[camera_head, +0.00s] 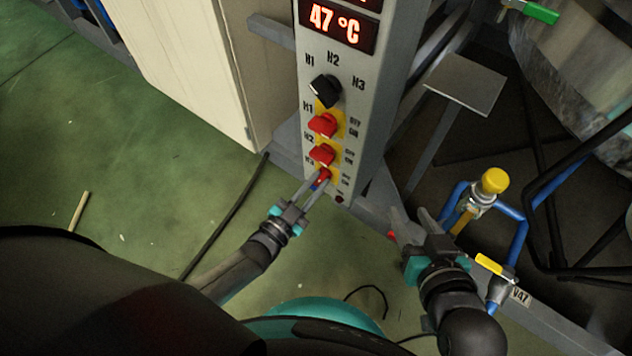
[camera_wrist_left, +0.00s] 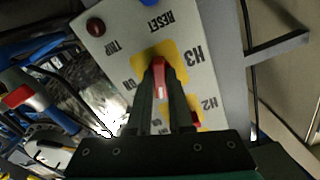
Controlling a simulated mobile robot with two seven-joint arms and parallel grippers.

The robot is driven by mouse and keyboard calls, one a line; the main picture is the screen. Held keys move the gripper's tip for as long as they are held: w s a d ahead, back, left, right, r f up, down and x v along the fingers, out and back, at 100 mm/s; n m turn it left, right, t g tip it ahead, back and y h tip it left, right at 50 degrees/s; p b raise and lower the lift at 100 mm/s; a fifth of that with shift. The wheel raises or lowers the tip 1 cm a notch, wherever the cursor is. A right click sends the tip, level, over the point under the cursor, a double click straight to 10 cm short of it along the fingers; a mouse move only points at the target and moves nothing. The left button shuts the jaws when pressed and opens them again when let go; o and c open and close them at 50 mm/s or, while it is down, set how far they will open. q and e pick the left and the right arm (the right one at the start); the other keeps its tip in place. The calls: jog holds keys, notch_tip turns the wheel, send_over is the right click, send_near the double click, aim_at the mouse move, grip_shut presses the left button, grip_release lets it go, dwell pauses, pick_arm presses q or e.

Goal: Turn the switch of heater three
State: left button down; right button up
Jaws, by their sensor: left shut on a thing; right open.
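The red switch of heater three (camera_head: 324,174) is the lowest of the red switches on the grey control panel (camera_head: 372,110). My left gripper (camera_head: 318,180) reaches it from below and is shut on it. In the left wrist view, the fingers (camera_wrist_left: 158,95) close on the red handle (camera_wrist_left: 159,70), which stands on a yellow plate beside the "H3" label. The fingers hide part of the handle. My right gripper (camera_head: 412,228) is open and empty, to the right of the panel's foot.
Above are the red H2 switch (camera_head: 322,154), the red H1 switch (camera_head: 323,125), a black selector knob (camera_head: 325,90) and a display reading 47 °C (camera_head: 338,24). Blue pipework with a yellow-capped valve (camera_head: 494,181) stands at the right. Green floor (camera_head: 130,150) is open at the left.

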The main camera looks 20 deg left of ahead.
pick_arm(q)
jog(key=shift+n, duration=1.9)
pick_arm(e)
jog(key=shift+w+a+r, duration=0.1)
pick_arm(q)
jog(key=c, duration=0.8)
grip_release()
jog(key=shift+v, duration=0.9)
jog(key=shift+p+v, duration=1.45)
jog(key=shift+v, duration=5.3)
pick_arm(e)
jog(key=s+d+g+h, duration=0.3)
jog(key=s+d+g, duration=0.1)
jog(key=d+g, duration=0.1)
jog(key=shift+d+f, duration=0.2)
jog(key=shift+d, duration=0.4)
